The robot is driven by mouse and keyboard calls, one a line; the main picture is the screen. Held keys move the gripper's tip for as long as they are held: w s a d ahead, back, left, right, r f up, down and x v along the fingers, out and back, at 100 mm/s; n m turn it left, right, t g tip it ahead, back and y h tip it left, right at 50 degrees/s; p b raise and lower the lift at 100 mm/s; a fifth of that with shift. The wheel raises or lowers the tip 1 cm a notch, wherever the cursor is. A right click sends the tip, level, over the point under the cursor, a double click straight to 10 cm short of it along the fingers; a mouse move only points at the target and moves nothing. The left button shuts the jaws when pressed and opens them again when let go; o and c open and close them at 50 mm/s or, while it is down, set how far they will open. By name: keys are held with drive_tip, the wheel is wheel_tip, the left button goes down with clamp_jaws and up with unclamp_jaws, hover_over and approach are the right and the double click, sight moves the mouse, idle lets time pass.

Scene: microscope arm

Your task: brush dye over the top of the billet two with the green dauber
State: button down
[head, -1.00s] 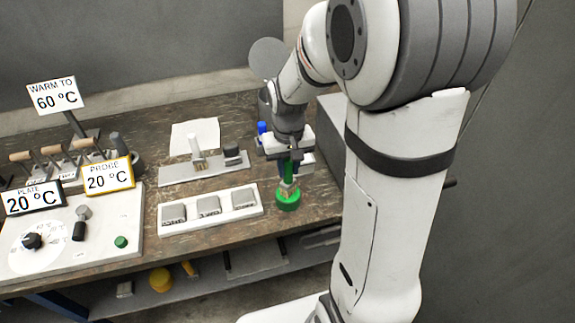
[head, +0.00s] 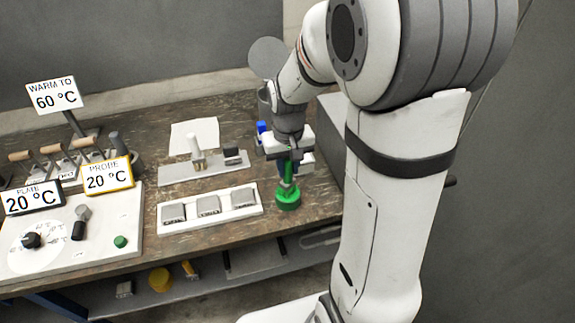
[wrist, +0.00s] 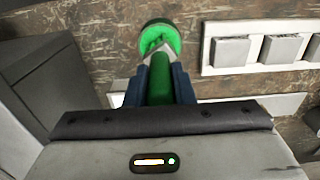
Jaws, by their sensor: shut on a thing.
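My gripper (head: 287,168) is shut on the green dauber (wrist: 160,82), whose green handle shows between the dark fingers in the wrist view. The dauber points down, with its pale tip at the green dye pot (head: 288,201). The pot (wrist: 160,28) is open, with bright green inside. The tip appears to be within the pot's mouth; how deep is hidden. Three grey billets sit in a row on a white tray (head: 165,226), left of the pot in the head view. The middle one (head: 208,205) seems to be billet two; its marking is too small to read surely.
Behind the tray stands a grey rack (head: 180,175) with a pale upright piece and a dark block. A blue item (head: 261,127) is beside my gripper. A grey box (head: 335,150) stands to the right. A control panel (head: 105,240) is at left.

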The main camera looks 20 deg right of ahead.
drive_tip(key=shift+r+p, duration=2.6)
drive_tip(key=shift+r, duration=0.95)
drive_tip(key=shift+f, duration=0.1)
